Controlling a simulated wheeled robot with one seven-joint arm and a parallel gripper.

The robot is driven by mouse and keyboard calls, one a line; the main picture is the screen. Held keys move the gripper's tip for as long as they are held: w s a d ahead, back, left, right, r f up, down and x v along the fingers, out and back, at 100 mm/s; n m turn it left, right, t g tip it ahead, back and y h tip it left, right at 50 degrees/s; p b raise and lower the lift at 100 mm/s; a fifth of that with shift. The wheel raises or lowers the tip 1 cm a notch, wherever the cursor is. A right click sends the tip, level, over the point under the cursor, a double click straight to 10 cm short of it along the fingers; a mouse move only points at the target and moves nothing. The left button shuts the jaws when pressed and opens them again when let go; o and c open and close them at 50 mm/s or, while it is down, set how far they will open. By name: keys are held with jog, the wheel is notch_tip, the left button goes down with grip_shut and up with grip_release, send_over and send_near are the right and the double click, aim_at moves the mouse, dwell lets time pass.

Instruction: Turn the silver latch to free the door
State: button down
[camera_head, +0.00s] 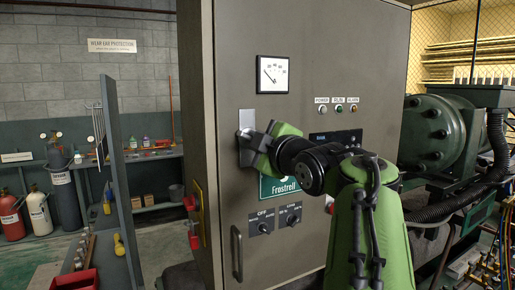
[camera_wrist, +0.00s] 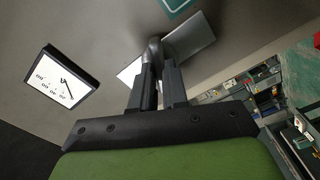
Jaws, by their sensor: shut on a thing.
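The silver latch shows as a pale metal plate (camera_head: 247,119) near the left edge of the grey cabinet door (camera_head: 225,60) in the head view. My gripper (camera_head: 247,138) is at the latch, and its dark fingers hide most of the handle. In the wrist view the latch plate (camera_wrist: 198,42) lies behind the fingers, and a rounded grey handle (camera_wrist: 158,48) sits at the fingertips. My gripper (camera_wrist: 158,72) is shut on this handle. The door looks closed against the cabinet.
A gauge (camera_head: 272,74) sits above the latch, with indicator lights (camera_head: 337,106) to its right. A door pull (camera_head: 237,253) and knobs (camera_head: 265,228) are below. A dark compressor (camera_head: 438,130) stands at right. A green panel (camera_head: 118,180) and gas cylinders (camera_head: 63,195) stand at left.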

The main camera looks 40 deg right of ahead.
jog(key=shift+f+n, duration=0.2)
jog(key=shift+n, duration=0.3)
jog(key=shift+b, duration=0.3)
jog(key=n+b, duration=0.2)
jog(key=n, duration=0.1)
jog(key=shift+f+n, duration=0.1)
jog(key=shift+n, duration=0.2)
jog(key=c, duration=1.2)
grip_release()
jog(key=shift+w+r, duration=0.1)
jog(key=shift+r, duration=0.1)
jog(key=b+v, duration=0.1)
jog(key=v, duration=0.8)
jog(key=shift+r, duration=0.15)
